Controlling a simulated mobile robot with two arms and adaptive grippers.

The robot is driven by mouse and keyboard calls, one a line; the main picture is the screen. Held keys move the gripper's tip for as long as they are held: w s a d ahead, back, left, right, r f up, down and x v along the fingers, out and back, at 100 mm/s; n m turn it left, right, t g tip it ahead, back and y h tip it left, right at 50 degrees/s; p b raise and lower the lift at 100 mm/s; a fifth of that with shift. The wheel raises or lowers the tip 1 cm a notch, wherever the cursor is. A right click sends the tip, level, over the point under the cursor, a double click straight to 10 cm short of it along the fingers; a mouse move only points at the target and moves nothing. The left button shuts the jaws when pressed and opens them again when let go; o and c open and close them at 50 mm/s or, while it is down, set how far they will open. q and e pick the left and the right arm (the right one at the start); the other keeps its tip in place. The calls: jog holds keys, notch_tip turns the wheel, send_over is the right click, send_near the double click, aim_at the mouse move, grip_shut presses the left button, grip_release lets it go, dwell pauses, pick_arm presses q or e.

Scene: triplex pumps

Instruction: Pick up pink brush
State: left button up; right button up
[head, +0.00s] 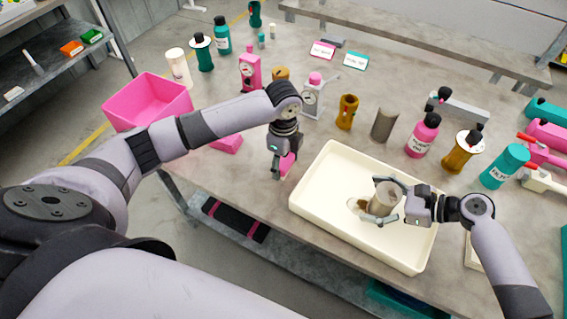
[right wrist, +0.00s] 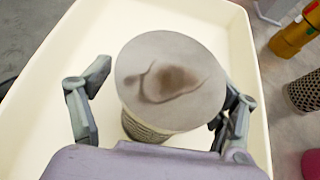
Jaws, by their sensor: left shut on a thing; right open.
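My left gripper (head: 281,168) points down over the table's front edge, left of the cream tray (head: 335,152). It is shut on a pink thing (head: 289,160), which seems to be the pink brush; the gripper hides much of it, so its full shape cannot be told. My right gripper (head: 372,203) is open over the tray, with its fingers on either side of a grey cylindrical part (head: 385,198). In the right wrist view this part (right wrist: 170,80) has a flat, brown-stained top and stands between the spread fingers (right wrist: 165,105). I cannot tell whether they touch it.
A pink bin (head: 150,100) stands at the table's left end, with a pink block (head: 227,143) to its right. Bottles, pump parts and a mesh cylinder (head: 384,125) stand behind the tray. A pink bottle (head: 423,136) and a teal bottle (head: 505,166) are to the right.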

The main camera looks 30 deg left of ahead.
aim_at(283, 159)
pick_arm(q)
notch_tip(283, 159, up, 10)
jog(key=shift+r, duration=0.1)
dwell(0.4)
dwell(0.8)
notch_tip(283, 159, down, 10)
dwell(0.5)
jog(key=o, duration=1.2)
jog(key=shift+o, duration=0.2)
notch_tip(283, 159, up, 12)
